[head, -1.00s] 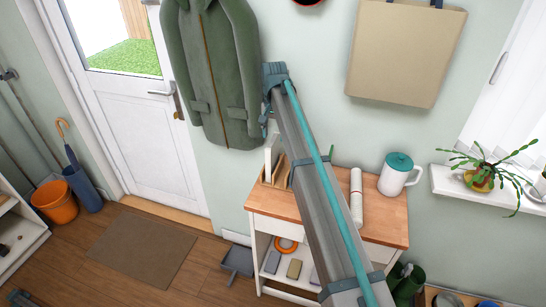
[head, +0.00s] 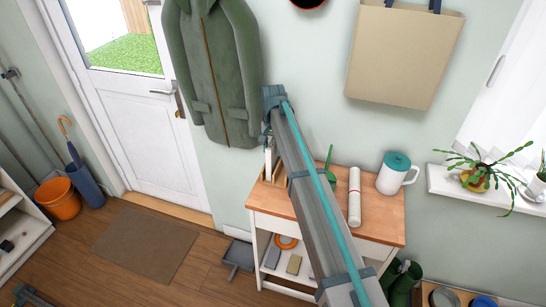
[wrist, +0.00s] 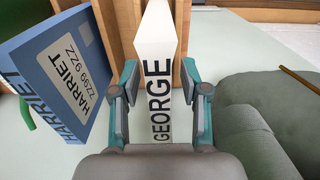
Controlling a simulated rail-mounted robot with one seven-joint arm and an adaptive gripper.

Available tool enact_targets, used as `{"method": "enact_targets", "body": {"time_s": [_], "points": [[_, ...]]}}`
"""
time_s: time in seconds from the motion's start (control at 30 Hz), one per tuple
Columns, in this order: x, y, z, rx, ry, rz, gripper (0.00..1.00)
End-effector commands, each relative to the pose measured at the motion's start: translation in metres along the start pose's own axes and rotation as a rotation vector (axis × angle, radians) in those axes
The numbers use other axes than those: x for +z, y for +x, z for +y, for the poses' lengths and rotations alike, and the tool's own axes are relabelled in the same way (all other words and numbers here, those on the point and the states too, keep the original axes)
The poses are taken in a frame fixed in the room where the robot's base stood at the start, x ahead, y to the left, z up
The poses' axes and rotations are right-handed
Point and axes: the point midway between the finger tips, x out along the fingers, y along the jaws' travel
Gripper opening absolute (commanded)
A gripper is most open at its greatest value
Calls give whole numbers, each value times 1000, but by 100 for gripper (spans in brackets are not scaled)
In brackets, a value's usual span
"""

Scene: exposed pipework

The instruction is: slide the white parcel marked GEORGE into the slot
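The white parcel marked GEORGE (wrist: 160,95) stands on edge between the fingers of my gripper (wrist: 160,78) in the wrist view. In the head view the parcel (head: 268,158) shows as a white sliver at the wooden rack (head: 277,178), below my gripper (head: 267,128); my arm hides part of the rack.
A blue parcel marked HARRIET (wrist: 65,75) leans just left of the white one. A green coat (head: 222,75) hangs close to my gripper.

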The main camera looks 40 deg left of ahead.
Motion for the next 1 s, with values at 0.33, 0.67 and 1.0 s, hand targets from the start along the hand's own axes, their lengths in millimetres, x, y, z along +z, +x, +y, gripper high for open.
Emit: {"method": "enact_targets", "body": {"time_s": [0.33, 0.67, 1.0], "points": [[0, 0, 0, 0, 0, 0, 0], [1, -1, 0, 0, 0, 0, 0], [3, -25, 0, -1, 0, 2, 0]]}}
